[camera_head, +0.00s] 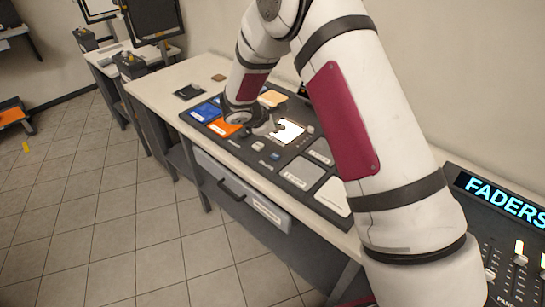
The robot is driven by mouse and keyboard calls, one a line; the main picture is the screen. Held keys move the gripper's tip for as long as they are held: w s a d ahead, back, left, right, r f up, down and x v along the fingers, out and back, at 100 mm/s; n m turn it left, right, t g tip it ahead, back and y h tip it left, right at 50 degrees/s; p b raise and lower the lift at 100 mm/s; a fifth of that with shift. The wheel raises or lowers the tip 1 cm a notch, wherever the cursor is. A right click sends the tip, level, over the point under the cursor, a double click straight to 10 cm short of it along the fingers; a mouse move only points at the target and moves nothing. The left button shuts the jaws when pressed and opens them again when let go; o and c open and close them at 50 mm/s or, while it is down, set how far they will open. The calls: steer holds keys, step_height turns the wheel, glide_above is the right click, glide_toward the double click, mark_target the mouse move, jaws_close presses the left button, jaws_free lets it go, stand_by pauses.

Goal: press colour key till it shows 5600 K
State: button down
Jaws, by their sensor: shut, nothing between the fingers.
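A dark control panel (262,166) lies on the long white-topped bench, with coloured and grey tiles and small keys set in it. My gripper (274,128) is over the panel beside a brightly lit white tile (288,131). Its fingers are shut and hold nothing; I cannot tell whether they touch the panel. Small pale keys (258,146) sit in front of the gripper. The labels are too small to read, so I cannot tell which is the colour key. No 5600 K reading is legible. My arm hides the panel's back right part.
An orange tile (224,128) and a blue tile (205,112) are at the panel's left. A fader console (510,240) with a "FADERS" display stands at the right. A drawer (243,192) is under the bench front. The tiled floor at left is largely clear.

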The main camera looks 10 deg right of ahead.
mark_target(277, 157)
steer(key=shift+d+f+b, duration=0.1)
steer(key=shift+f+b, duration=0.65)
steer(key=shift+f, duration=3.65)
steer(key=shift+f, duration=0.4)
steer(key=shift+f, duration=0.4)
steer(key=shift+r, duration=0.85)
steer(key=shift+r+p, duration=0.4)
steer(key=shift+r, duration=2.1)
